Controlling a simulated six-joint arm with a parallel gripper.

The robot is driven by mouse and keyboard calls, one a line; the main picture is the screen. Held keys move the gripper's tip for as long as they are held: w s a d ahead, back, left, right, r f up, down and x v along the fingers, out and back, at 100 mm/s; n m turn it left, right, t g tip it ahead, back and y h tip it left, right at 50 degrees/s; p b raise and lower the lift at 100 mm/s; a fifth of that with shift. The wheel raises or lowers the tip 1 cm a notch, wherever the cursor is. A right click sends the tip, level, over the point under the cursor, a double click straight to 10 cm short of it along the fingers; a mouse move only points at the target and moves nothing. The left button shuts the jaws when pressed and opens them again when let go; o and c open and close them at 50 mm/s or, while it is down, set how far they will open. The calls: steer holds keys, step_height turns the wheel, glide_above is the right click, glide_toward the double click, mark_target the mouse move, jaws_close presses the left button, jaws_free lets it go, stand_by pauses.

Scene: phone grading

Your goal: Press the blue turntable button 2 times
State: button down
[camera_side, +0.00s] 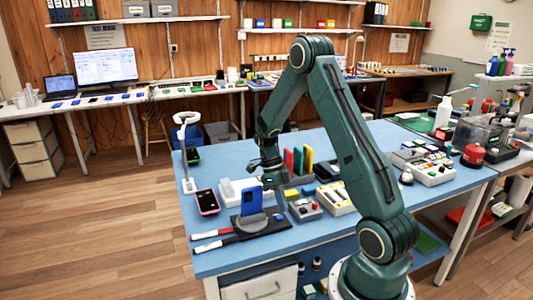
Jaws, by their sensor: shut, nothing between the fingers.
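My gripper (267,166) is dark and small in the side view, at the end of my green arm. It is over the middle of the blue table, behind a blue phone, and appears shut and empty. The blue phone (251,201) stands upright on a grey holder over a dark base (262,228) near the table's front edge. I cannot make out the blue turntable button with certainty at this size.
Two markers (211,238) lie at the front left. Colored upright panels (298,160) stand close to my gripper. The back middle of the table (240,150) is fairly clear.

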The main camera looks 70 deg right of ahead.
mark_target(280, 215)
steer(key=n+y, duration=0.1)
steer(key=w+r+n+y, duration=0.1)
steer(key=shift+w+n+t, duration=0.2)
steer(key=shift+n+t, duration=0.1)
steer(key=shift+d+r+n+t+y, duration=0.1)
steer(key=shift+d+r+n+y, duration=0.55)
steer(key=shift+n, duration=1)
steer(key=shift+d+r+n+t+y, duration=0.1)
steer(key=shift+r+n+y, duration=0.2)
steer(key=shift+r+n, duration=0.95)
steer(key=shift+d+r+n+t+y, duration=0.1)
steer(key=shift+d+r+n+y, duration=0.35)
steer(key=shift+n, duration=1.55)
steer(key=shift+f, duration=0.15)
steer(key=shift+f, duration=4.25)
